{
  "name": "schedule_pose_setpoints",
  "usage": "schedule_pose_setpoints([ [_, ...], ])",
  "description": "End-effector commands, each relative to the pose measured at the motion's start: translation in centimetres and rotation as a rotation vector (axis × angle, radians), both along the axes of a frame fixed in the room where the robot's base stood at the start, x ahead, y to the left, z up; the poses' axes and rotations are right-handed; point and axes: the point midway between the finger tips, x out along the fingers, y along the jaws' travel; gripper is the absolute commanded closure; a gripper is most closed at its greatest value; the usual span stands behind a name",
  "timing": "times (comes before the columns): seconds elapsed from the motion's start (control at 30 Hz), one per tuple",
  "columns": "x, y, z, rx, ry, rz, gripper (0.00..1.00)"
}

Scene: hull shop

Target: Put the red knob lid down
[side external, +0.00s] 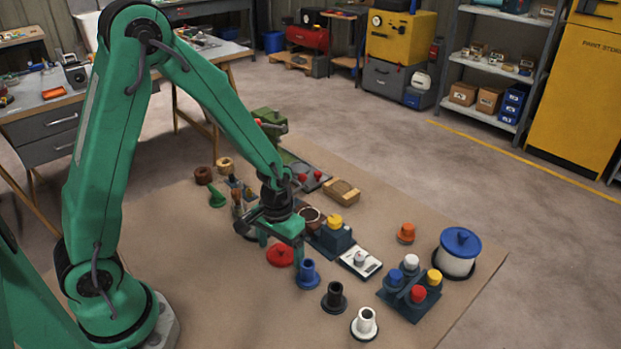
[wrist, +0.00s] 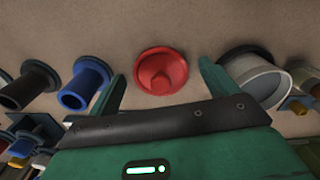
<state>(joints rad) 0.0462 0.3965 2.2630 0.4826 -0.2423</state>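The red knob lid (side external: 280,254) lies on the brown mat, knob up, below my gripper (side external: 281,243). In the wrist view the same red lid (wrist: 161,68) shows as a round disc with a central knob. My gripper (wrist: 161,74) has its two green fingers spread wide, one on each side of the lid in that view. There is a visible gap between the lid and each finger, and nothing is held. The fingers partly cover the area behind the lid in the side view.
A blue flanged tube (side external: 308,274) stands just right of the lid, with black (side external: 334,299) and white (side external: 364,324) ones beyond. An open pale pot (wrist: 262,78) is close to the right finger in the wrist view. The mat's front is clear.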

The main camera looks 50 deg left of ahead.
Motion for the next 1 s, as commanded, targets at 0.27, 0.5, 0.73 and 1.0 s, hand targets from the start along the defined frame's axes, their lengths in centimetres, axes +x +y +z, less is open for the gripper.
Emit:
schedule_pose_setpoints([
  [0.27, 0.0, 0.0, 0.1, 0.0, -0.001, 0.0, 0.14],
  [0.5, 0.1, 0.0, 1.1, -0.001, -0.002, 0.0, 0.14],
  [0.73, 0.1, 0.0, 3.4, 0.0, -0.004, 0.0, 0.14],
  [1.0, 0.1, 0.0, 7.1, 0.0, -0.006, 0.0, 0.14],
])
